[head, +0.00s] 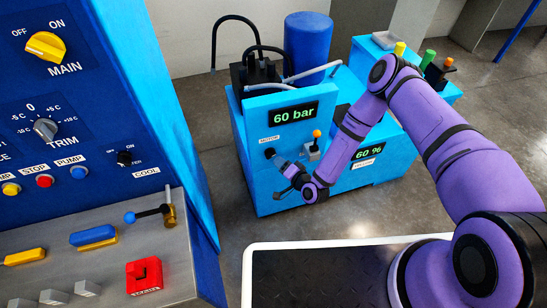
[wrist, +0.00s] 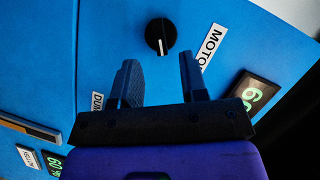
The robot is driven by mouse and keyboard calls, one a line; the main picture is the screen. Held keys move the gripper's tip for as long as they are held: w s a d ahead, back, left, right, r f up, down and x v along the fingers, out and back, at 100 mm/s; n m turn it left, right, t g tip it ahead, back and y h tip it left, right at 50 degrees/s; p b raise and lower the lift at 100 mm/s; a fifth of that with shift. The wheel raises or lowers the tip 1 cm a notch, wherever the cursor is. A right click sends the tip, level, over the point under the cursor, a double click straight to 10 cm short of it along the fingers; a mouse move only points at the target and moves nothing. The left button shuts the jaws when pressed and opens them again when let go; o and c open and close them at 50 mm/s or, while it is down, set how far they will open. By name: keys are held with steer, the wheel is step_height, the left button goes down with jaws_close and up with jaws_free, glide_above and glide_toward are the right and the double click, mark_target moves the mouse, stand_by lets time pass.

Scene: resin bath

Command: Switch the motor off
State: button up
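The motor knob (wrist: 160,36) is a round black dial with a white pointer line, on a blue panel beside the label MOTOR (wrist: 212,47). In the head view the knob (head: 270,153) is a small dark disc at the left of the blue unit's front, below the 60 bar display. My gripper (wrist: 161,76) is open and empty. In the wrist view the knob lies beyond the fingertips, roughly between them, and appears apart from them. In the head view my gripper (head: 284,170) is close to the knob, just right of and below it.
A lever with an orange ball (head: 316,134) stands right of the knob, close to my gripper. The displays read 60 bar (head: 293,114) and 60 % (head: 369,153). A control cabinet (head: 100,60) stands at the left. A white-rimmed dark tray (head: 247,272) is in front.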

mark_target(272, 156)
steer(key=shift+x, duration=2.8)
jaws_close()
